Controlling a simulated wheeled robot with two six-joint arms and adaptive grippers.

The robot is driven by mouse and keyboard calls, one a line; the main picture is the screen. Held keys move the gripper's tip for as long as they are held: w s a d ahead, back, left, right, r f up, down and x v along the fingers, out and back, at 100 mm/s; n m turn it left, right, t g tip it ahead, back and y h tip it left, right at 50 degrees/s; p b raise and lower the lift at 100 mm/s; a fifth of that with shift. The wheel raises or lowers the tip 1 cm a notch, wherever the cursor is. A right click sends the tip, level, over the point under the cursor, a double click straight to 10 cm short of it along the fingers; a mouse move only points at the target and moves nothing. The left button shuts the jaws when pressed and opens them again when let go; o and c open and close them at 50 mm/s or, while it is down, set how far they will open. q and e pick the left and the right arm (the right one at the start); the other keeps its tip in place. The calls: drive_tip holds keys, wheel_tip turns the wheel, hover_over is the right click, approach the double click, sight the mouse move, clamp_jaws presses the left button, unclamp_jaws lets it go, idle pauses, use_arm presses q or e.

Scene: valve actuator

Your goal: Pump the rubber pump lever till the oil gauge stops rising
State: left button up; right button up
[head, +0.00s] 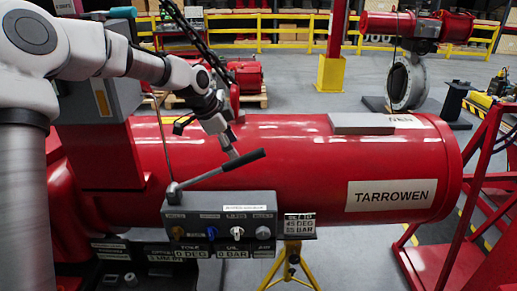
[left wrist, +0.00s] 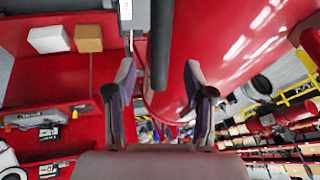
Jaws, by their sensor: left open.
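The pump lever (head: 235,164) is a thin rod with a black grip, rising at a slant from the grey control box (head: 220,213) toward the upper right. My left gripper (head: 232,149) is just above the grip in the head view. In the left wrist view the black grip (left wrist: 160,50) lies between the two spread fingers (left wrist: 159,75), with a gap on each side. The gripper is open and holds nothing. A label under the box reads 0 BAR (head: 233,253); another reads 0 DEG (head: 190,253). My right gripper is not in view.
The large red TARROWEN cylinder (head: 320,150) lies right behind the box. A sign (head: 300,224) with 45 DEG and 85 BAR stands at the box's right, above a yellow stand (head: 290,262). Red steps (head: 470,220) stand at the right. The space above the grip holds my arm.

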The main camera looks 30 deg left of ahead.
sight(241, 158)
use_arm(q)
drive_tip(key=shift+w+d+f+p, duration=0.15)
drive_tip(key=shift+w+d+f, duration=0.2)
drive_tip(key=shift+w, duration=0.2)
drive_tip(key=shift+w+d+f+p, duration=0.15)
drive_tip(key=shift+w+d+f, duration=0.1)
drive_tip(key=shift+w+f, duration=0.25)
drive_tip(key=f, duration=0.1)
drive_tip(key=f+p, duration=0.1)
drive_tip(key=f, duration=0.1)
drive_tip(key=shift+s+a+f, duration=0.15)
drive_tip(key=shift+a, duration=0.1)
drive_tip(key=shift+w+d+f+p, duration=0.3)
drive_tip(key=shift+w+f, duration=0.45)
drive_tip(key=shift+f, duration=0.1)
drive_tip(key=shift+w+d+f, duration=0.15)
drive_tip(key=shift+w, duration=0.1)
drive_tip(key=shift+s+r, duration=0.2)
drive_tip(key=shift+s, duration=0.15)
drive_tip(key=c, duration=0.9)
clamp_jaws()
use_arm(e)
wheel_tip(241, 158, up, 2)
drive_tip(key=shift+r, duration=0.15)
